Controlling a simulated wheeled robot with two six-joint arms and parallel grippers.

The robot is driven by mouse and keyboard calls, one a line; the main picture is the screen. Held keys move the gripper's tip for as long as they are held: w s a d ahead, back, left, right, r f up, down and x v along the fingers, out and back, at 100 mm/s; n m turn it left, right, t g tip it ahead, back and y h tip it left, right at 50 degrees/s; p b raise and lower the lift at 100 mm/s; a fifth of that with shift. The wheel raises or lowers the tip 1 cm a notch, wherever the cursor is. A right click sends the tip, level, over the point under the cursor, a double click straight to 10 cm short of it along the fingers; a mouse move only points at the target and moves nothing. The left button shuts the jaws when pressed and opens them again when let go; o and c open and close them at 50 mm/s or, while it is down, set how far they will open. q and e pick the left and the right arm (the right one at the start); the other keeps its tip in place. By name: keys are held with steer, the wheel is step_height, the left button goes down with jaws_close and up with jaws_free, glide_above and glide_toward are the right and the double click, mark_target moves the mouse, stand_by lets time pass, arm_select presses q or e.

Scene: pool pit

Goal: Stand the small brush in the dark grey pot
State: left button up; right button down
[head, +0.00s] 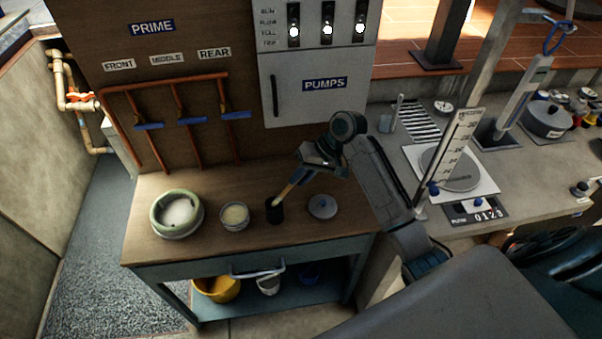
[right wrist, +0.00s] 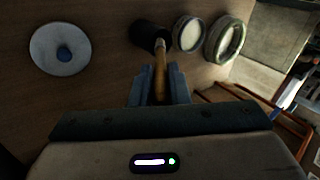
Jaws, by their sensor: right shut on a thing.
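My right gripper (head: 297,178) is shut on the small brush (head: 286,192), which has a yellow-brown handle and a pale lower end. The brush tilts, its lower end pointing down and left at the mouth of the dark grey pot (head: 275,214). In the right wrist view the brush (right wrist: 160,75) runs out from between the fingers (right wrist: 159,88) to the near rim of the pot (right wrist: 148,39). I cannot tell whether its end is inside the pot or just over it. The pot stands upright on the wooden bench. My left gripper is not in view.
On the bench (head: 155,245), a small tub (head: 235,224) with pale contents and a green-rimmed bowl (head: 158,228) stand left of the pot. A round lid with a blue knob (head: 323,206) lies to its right. Copper pipes (head: 116,128) and a back panel rise behind.

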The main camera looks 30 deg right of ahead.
steer(key=shift+f, duration=0.6)
steer(key=c, duration=1.4)
jaws_free()
steer(key=shift+r, duration=0.3)
steer(key=p+v, duration=0.7)
steer(key=v, duration=0.5)
steer(key=shift+w+r, duration=0.1)
steer(key=shift+r, duration=0.25)
